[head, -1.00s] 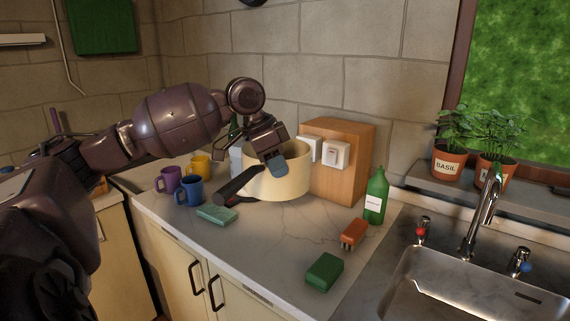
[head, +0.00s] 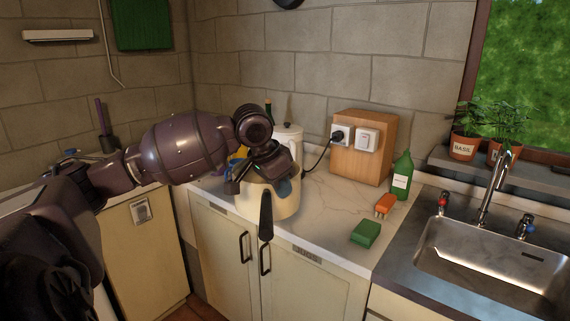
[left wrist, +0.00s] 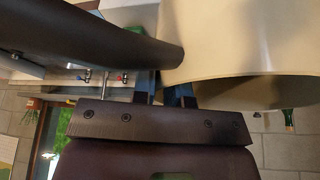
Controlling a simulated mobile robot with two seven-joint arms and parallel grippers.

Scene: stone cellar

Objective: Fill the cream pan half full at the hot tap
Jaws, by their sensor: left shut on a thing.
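The cream pan (head: 283,206) is at the front edge of the counter, left of the sink, its dark handle (head: 266,218) pointing toward me. My left gripper (head: 284,186) is shut on the pan's wall near the handle. In the left wrist view the blue-tipped fingers (left wrist: 166,88) meet the cream wall (left wrist: 225,45) beside the handle (left wrist: 110,38). I cannot tell whether the pan's base clears the counter. The pan's inside is hidden. The red-marked hot tap (head: 443,203) stands left of the spout (head: 491,190), and the blue-marked tap (head: 525,226) stands right.
A white kettle (head: 289,138) and wooden socket box (head: 359,163) stand behind. Bare counter (head: 325,215) shows right of the pan.

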